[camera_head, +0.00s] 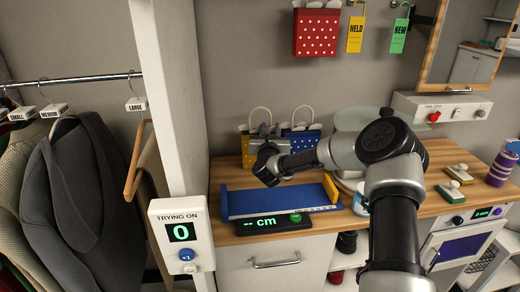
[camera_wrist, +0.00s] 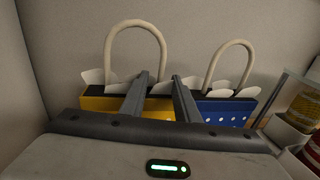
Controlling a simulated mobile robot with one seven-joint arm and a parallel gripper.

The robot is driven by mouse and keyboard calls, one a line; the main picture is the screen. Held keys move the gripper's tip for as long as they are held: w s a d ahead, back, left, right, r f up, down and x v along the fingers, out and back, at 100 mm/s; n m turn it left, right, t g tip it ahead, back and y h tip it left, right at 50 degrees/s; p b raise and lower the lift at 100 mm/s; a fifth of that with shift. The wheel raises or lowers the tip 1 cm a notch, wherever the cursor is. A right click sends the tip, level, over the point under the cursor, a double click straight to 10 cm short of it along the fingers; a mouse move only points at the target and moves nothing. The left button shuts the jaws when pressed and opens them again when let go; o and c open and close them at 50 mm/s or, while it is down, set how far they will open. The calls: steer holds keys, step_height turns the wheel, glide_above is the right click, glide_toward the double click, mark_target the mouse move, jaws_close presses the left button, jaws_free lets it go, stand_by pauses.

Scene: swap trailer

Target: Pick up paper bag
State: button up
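A yellow paper bag (camera_head: 246,158) with a pale rope handle and white paper stands at the back of the wooden counter against the wall. A blue paper bag (camera_head: 304,139) with white dots and a similar handle stands to its right. In the wrist view the yellow bag (camera_wrist: 100,104) is at left and the blue bag (camera_wrist: 226,112) at right. In the head view my gripper (camera_head: 263,148) partly hides the yellow bag. Whether it touches a bag is unclear.
A blue measuring tray (camera_head: 270,198) with a "-- cm" display (camera_head: 265,223) lies in front of the bags. A red dotted bag (camera_head: 316,32) hangs on the wall above. A white post (camera_head: 178,110) stands close on the left. A pale box (camera_wrist: 290,132) sits at right in the wrist view.

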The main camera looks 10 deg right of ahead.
steer(key=shift+w+d, duration=0.15)
steer(key=shift+w, duration=0.8)
steer(key=shift+w+d, duration=0.2)
steer(key=shift+w, duration=0.7)
steer(key=shift+w+d, duration=0.15)
steer(key=shift+w, duration=0.8)
jaws_close()
